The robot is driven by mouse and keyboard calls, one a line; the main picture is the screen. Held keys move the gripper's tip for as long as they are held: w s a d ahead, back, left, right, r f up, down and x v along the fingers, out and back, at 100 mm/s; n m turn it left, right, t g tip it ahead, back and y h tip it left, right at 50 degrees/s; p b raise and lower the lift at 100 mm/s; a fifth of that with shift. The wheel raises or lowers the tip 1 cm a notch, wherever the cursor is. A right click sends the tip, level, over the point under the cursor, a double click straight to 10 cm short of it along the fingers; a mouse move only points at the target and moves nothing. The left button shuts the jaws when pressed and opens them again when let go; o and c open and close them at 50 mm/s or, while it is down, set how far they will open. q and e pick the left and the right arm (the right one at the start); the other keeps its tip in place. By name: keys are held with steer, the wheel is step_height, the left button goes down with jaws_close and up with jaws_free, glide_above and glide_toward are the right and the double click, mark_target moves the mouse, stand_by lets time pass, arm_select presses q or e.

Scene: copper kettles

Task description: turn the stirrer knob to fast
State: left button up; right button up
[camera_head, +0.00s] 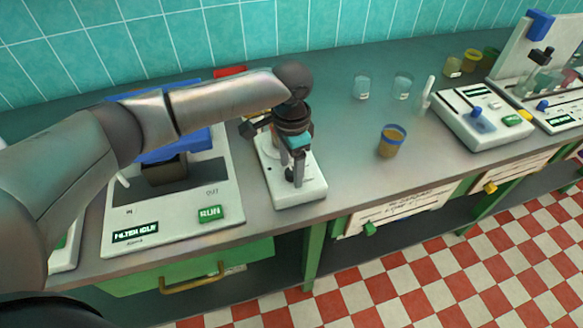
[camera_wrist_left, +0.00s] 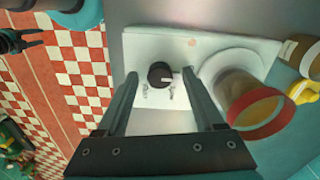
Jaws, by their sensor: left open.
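The stirrer (camera_head: 300,190) is a white box on the bench, below my left gripper (camera_head: 293,168). In the left wrist view its round black knob (camera_wrist_left: 160,75) carries a white pointer mark towards the right of the picture. Small labels beside the knob are too small to read. My left gripper (camera_wrist_left: 160,80) is open, with one finger on each side of the knob and gaps showing. I cannot tell how far above the panel the fingertips are. A beaker with a red rim (camera_wrist_left: 262,112) stands on the stirrer's round plate (camera_wrist_left: 215,65), partly behind one finger.
A white unit with a green RUN button (camera_head: 209,214) stands left of the stirrer. A dark claw shape, perhaps my right gripper, shows at the wrist view's left edge.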

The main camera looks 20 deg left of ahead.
arm_select(q)
steer(key=shift+f, duration=0.2)
jaws_close()
stand_by(0.5)
